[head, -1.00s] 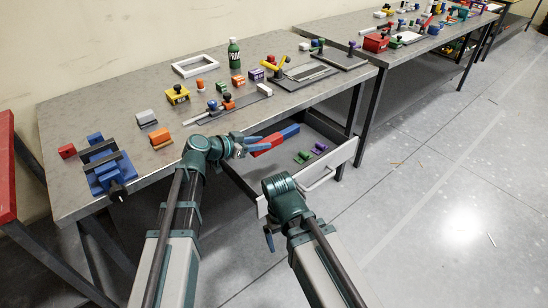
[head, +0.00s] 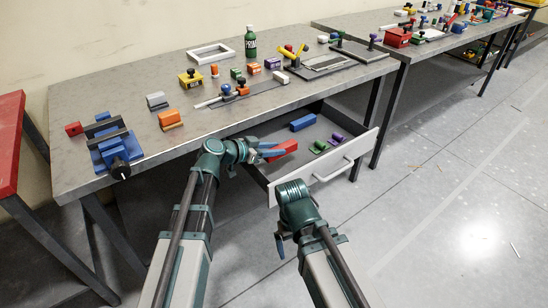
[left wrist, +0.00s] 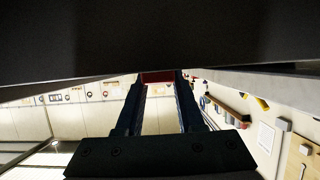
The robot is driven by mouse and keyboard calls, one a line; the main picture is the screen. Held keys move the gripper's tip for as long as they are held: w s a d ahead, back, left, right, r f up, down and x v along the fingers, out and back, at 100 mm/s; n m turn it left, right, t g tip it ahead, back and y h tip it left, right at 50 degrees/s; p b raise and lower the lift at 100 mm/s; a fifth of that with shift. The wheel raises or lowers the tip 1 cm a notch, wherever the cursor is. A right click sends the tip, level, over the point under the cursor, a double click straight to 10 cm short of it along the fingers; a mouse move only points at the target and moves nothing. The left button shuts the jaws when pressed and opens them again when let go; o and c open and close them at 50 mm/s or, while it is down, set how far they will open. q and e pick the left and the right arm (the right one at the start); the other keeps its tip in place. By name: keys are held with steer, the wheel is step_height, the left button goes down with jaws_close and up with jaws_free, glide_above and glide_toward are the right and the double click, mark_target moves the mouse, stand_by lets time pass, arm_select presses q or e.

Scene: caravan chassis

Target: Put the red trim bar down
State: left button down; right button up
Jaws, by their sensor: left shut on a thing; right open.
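The red trim bar (head: 284,149) shows in the head view at the left part of the open drawer (head: 328,172). Whether it touches the drawer floor I cannot tell. My left gripper (head: 268,153) is shut on the bar, and its blue fingers cover part of it. In the left wrist view, a red strip of the bar (left wrist: 158,77) shows between the fingertips, under a dark surface. My right gripper (head: 280,245) is open and empty, low in front of the drawer, clear of the bench.
In the drawer lie a blue bar (head: 302,122), green pieces (head: 319,146) and a purple piece (head: 337,138). The workbench (head: 215,130) above carries a blue vise (head: 115,150), several blocks and a green bottle (head: 251,42).

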arm_select(q)
steer(key=shift+f, duration=0.65)
arm_select(e)
steer(key=shift+f, duration=0.6)
steer(key=shift+f, duration=0.1)
arm_select(q)
steer(key=shift+f+b, duration=0.65)
steer(key=shift+b, duration=0.1)
steer(key=c, duration=0.5)
jaws_free()
arm_select(e)
steer(key=shift+f, duration=0.5)
arm_select(q)
steer(key=shift+r, duration=0.1)
